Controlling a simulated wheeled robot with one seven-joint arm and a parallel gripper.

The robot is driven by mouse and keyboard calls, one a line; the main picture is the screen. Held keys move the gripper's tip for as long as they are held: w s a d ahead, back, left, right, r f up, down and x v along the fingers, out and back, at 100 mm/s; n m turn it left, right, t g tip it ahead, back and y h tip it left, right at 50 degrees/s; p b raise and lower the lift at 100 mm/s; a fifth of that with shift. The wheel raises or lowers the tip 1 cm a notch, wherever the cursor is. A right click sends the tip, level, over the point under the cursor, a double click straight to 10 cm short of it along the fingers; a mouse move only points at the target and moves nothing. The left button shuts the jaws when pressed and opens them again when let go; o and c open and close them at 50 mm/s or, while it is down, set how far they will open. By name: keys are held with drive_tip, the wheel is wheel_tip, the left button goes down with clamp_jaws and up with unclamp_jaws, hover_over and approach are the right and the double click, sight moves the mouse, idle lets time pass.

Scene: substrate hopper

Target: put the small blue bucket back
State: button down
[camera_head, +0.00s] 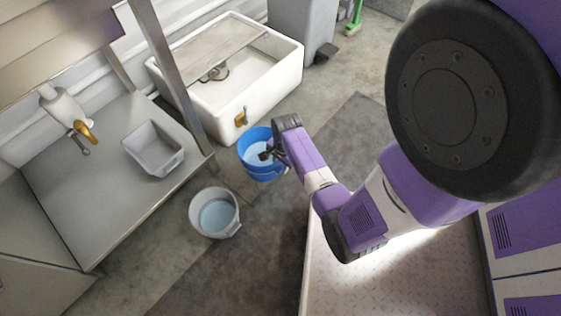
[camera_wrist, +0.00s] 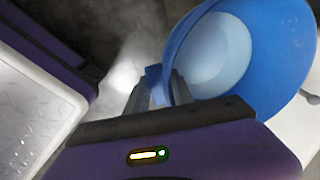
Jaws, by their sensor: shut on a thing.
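A small blue bucket (camera_head: 257,170) with pale liquid or a pale bottom inside is in the middle of the head view, in front of the white sink. My gripper (camera_head: 268,154) is at the bucket's right rim. In the wrist view the blue bucket (camera_wrist: 272,60) fills the upper right, and my gripper (camera_wrist: 160,88) is shut on its rim, with the wall between the fingers. The bucket looks slightly tilted in the head view. Whether its base touches the floor is hidden.
A grey bucket (camera_head: 212,228) with pale contents stands on the floor at the lower left. The white sink (camera_head: 285,85) with a brass tap is behind. A metal bench (camera_head: 75,195) at the left holds a grey tub (camera_head: 153,148). Dark floor matting (camera_head: 250,255) in front is clear.

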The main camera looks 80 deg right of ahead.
wheel_tip(320, 180, down, 10)
drive_tip(key=b, duration=0.5)
drive_tip(key=shift+d+f, duration=0.15)
drive_tip(key=shift+f, duration=0.2)
drive_tip(key=c, duration=1.1)
unclamp_jaws()
drive_tip(key=shift+f, duration=0.1)
